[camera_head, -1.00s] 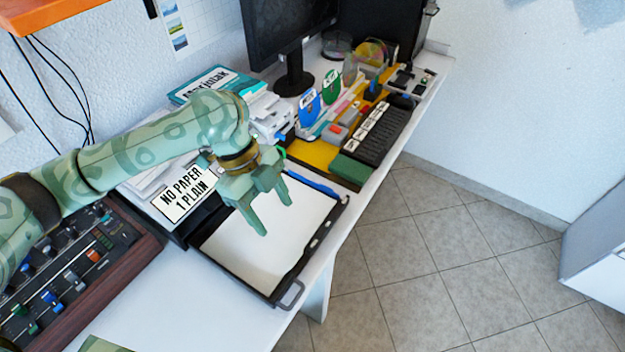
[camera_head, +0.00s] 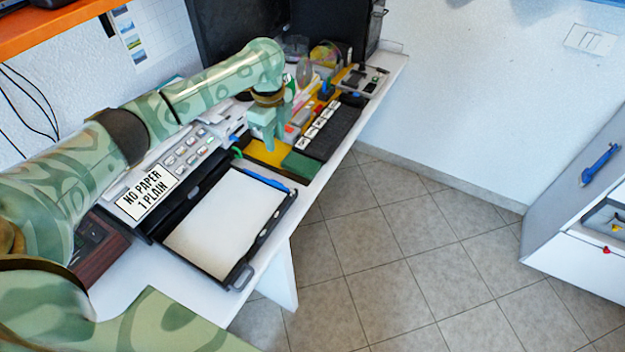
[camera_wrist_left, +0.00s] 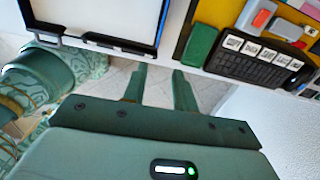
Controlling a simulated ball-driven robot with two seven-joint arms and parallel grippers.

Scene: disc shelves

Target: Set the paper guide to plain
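The open paper tray (camera_head: 246,262) is black and holds a white sheet (camera_head: 222,222). It juts out from the printer, whose sign (camera_head: 148,192) reads "NO PAPER 1 PLAIN". A blue bar, apparently the paper guide (camera_head: 267,181), lies along the tray's far side, with a small green part (camera_head: 237,152) at its inner end. The tray's edge also shows at the top left of the left wrist view (camera_wrist_left: 95,42). My left gripper (camera_head: 267,146) is above the desk just beyond the blue bar, fingers apart and empty in the left wrist view (camera_wrist_left: 158,85). My right gripper is not seen.
A yellow mat (camera_head: 262,152) with a green block (camera_head: 301,165) lies just beyond the tray. A black keyboard-like strip (camera_head: 335,133) stands farther along the desk edge. A monitor (camera_head: 240,35) is behind. Tiled floor is clear at right.

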